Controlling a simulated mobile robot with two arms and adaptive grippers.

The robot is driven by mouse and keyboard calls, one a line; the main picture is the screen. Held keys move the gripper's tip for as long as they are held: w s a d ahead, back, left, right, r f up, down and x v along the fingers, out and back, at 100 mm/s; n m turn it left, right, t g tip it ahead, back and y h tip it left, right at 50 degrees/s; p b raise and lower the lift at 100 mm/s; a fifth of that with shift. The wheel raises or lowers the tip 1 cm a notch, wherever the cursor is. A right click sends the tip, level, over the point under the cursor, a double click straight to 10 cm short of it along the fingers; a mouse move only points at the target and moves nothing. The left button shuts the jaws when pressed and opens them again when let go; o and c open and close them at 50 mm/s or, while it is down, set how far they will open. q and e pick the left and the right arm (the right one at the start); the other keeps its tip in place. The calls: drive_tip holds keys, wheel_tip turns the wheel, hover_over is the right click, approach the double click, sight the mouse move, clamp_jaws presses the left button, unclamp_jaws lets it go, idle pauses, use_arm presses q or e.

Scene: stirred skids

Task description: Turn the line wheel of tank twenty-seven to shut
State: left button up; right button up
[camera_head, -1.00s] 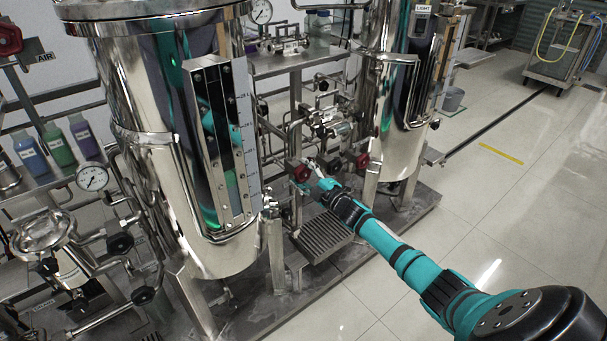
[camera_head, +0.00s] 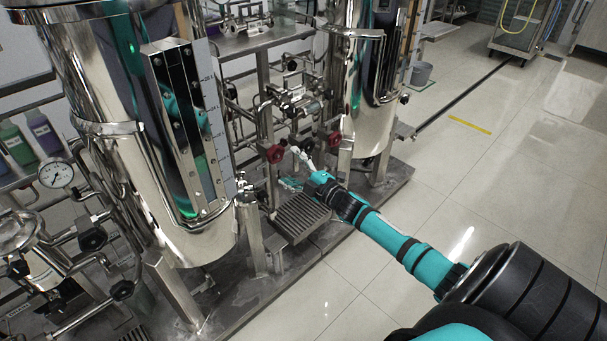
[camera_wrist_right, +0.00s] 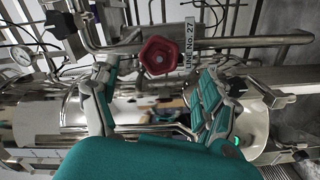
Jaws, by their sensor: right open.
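The red line wheel (camera_wrist_right: 160,55) shows in the right wrist view, with a white tag (camera_wrist_right: 189,44) reading "LINE No. 27" beside it. In the head view, a red wheel (camera_head: 273,153) on the low pipework between the two tanks appears to be this one. My right gripper (camera_head: 292,168) is just right of and below it in the head view. In the right wrist view the gripper (camera_wrist_right: 157,88) is open, fingers spread wide, with the wheel beyond and between them, apparently untouched. My left gripper is not in view.
A second red wheel (camera_head: 333,139) sits to the right, by the far tank (camera_head: 374,115). The large near tank (camera_head: 105,90) stands left. A pipe (camera_wrist_right: 250,41) runs beside the tagged wheel. A step grating (camera_head: 300,216) lies below the gripper.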

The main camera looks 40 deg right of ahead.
drive_tip(key=s, duration=0.4)
drive_tip(key=shift+s+d, duration=0.2)
drive_tip(key=shift+s, duration=0.2)
